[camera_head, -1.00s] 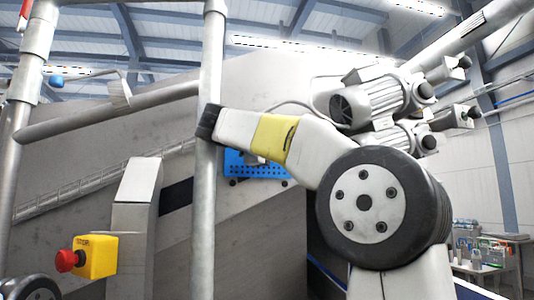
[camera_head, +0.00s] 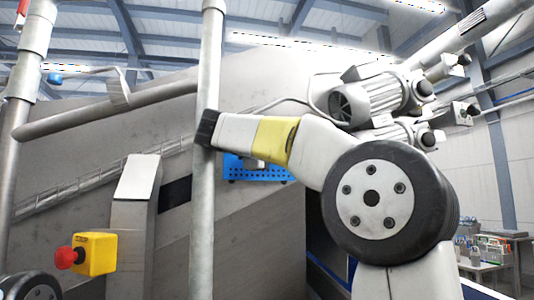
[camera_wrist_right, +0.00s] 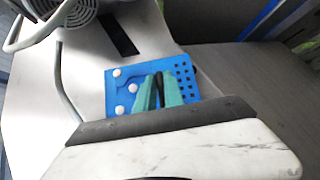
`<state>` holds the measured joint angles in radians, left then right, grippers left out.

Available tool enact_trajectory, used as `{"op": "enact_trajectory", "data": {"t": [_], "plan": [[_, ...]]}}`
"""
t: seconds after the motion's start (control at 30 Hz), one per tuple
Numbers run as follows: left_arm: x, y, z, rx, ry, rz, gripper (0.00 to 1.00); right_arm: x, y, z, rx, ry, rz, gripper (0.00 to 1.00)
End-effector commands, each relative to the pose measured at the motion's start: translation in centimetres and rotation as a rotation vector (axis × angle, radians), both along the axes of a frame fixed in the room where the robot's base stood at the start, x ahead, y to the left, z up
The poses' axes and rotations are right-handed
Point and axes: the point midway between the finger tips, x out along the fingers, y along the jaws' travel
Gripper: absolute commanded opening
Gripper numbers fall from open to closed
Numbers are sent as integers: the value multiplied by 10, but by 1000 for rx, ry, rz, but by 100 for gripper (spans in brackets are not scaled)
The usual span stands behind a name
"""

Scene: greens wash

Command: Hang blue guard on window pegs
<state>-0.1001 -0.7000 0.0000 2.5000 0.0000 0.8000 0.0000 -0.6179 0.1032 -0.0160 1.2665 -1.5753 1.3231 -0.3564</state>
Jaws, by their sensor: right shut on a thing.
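The blue guard (camera_head: 236,168) is a flat plate with rows of small holes, in front of the grey sloping machine wall in the head view. My right arm partly covers it there. In the right wrist view the guard (camera_wrist_right: 125,78) lies ahead of my right gripper (camera_wrist_right: 161,80). Its teal fingers are shut on a dark part at the guard's middle. Several pale round knobs (camera_wrist_right: 133,88) show on or through the left part of the guard; I cannot tell if they are pegs. Whether the guard touches the wall is unclear. My left gripper is out of view.
A vertical grey pole (camera_head: 206,230) stands in front of the machine, left of the guard. A yellow box with a red button (camera_head: 96,253) is at the lower left. Motors (camera_head: 365,98) are at the upper right. A dark slot (camera_wrist_right: 117,34) is in the wall.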

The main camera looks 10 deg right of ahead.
Motion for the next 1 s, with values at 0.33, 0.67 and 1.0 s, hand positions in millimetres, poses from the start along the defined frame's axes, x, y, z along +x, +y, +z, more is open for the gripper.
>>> {"op": "enact_trajectory", "data": {"t": [0.33, 0.67, 1.0], "plan": [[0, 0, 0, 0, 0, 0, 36, 6, 9, -18, -10, 16, 10, 0], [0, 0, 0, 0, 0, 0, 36, 6, 9, -23, -9, 14, 11, 0], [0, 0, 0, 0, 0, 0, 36, 6, 9, -24, -10, 15, 11, 0]]}}
